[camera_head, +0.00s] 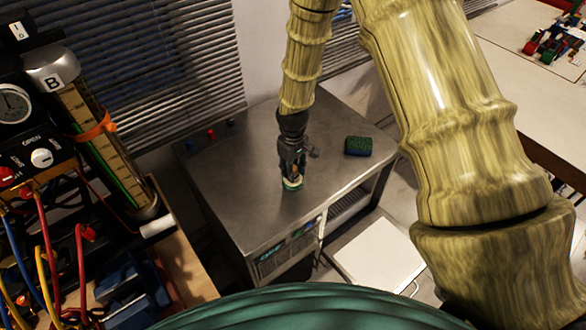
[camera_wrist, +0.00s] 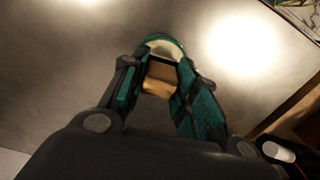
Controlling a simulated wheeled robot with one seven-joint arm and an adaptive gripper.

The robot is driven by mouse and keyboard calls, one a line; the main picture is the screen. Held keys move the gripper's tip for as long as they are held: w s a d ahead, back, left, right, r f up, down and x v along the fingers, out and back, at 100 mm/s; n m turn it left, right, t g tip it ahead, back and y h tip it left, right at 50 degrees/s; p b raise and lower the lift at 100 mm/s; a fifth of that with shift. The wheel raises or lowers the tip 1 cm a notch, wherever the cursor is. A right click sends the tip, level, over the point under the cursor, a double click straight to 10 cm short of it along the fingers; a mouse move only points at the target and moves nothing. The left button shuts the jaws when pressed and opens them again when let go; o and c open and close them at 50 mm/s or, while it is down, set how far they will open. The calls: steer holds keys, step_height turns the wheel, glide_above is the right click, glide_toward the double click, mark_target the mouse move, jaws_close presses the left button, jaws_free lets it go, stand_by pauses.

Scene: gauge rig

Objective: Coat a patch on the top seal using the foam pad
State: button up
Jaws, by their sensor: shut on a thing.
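My gripper (camera_head: 291,172) points down over the steel cabinet top. In the wrist view its fingers are shut on a tan block (camera_wrist: 160,77), which looks like the foam pad. Just beyond the fingertips is a small round green tin (camera_wrist: 166,44) with pale contents. The tin also shows in the head view (camera_head: 291,185), standing on the cabinet top under the gripper. I cannot tell whether the pad touches the contents. At left, a sight tube (camera_head: 100,140) rises to a grey cap marked B (camera_head: 52,70). The top seal is not clearly distinguishable there.
An orange clip (camera_head: 95,129) crosses the tube. Coloured hoses (camera_head: 50,255) hang below the gauge panel. A pale table (camera_head: 530,90) stands at right.

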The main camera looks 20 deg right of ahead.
steer(key=shift+r+p, duration=2)
steer(key=shift+r, duration=1.4)
